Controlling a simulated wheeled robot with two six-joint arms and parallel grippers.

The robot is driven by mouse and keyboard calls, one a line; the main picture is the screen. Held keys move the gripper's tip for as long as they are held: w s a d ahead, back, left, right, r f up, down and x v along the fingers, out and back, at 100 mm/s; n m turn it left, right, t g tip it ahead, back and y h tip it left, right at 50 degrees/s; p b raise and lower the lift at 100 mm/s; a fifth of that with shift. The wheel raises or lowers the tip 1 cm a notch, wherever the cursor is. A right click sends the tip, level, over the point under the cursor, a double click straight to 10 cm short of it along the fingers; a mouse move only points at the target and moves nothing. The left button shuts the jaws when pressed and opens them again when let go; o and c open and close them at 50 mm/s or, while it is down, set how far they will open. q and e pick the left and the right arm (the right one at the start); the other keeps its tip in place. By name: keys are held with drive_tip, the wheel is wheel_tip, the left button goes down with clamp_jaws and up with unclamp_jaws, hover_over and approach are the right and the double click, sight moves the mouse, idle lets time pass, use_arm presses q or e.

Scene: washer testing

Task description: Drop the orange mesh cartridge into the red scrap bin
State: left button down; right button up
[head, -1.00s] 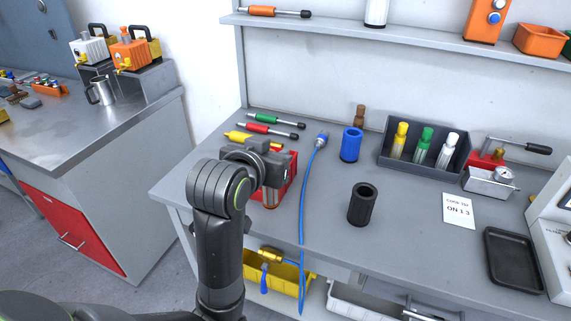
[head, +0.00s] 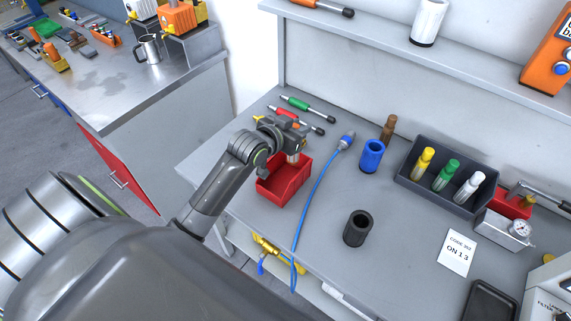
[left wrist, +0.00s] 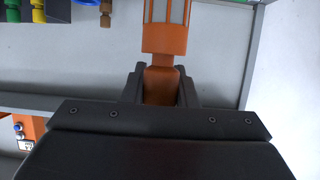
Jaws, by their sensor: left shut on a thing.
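My left gripper (head: 297,136) is shut on the orange mesh cartridge. In the left wrist view the cartridge (left wrist: 165,38) stands out beyond the fingers (left wrist: 163,88), with its orange neck between them and pale mesh panels at the top of the picture. In the head view only a small part of the cartridge (head: 293,158) shows below the gripper, over the back part of the red scrap bin (head: 285,187). The bin sits at the left part of the bench, open at the top, and its inside looks empty where I see it. My right gripper is not in view.
A blue cable (head: 317,205) runs right of the bin. A blue cup (head: 372,157), a brown cartridge (head: 388,128) and a black cup (head: 358,229) stand farther right. A dark rack (head: 410,178) holds yellow, green and white cartridges. Screwdrivers (head: 310,108) lie behind the gripper.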

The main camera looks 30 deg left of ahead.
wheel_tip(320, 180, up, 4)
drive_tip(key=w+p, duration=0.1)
drive_tip(key=p, duration=0.1)
use_arm(q)
drive_tip(key=s+a+f+b, duration=0.1)
drive_tip(key=a+f+b, duration=0.3)
drive_tip(key=f+b, duration=0.2)
drive_tip(key=shift+s+f, duration=0.2)
drive_tip(key=shift+f, duration=0.4)
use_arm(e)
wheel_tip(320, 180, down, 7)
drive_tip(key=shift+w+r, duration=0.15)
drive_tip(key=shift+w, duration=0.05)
use_arm(q)
drive_tip(key=c, duration=1.1)
unclamp_jaws()
drive_tip(key=shift+s, duration=0.15)
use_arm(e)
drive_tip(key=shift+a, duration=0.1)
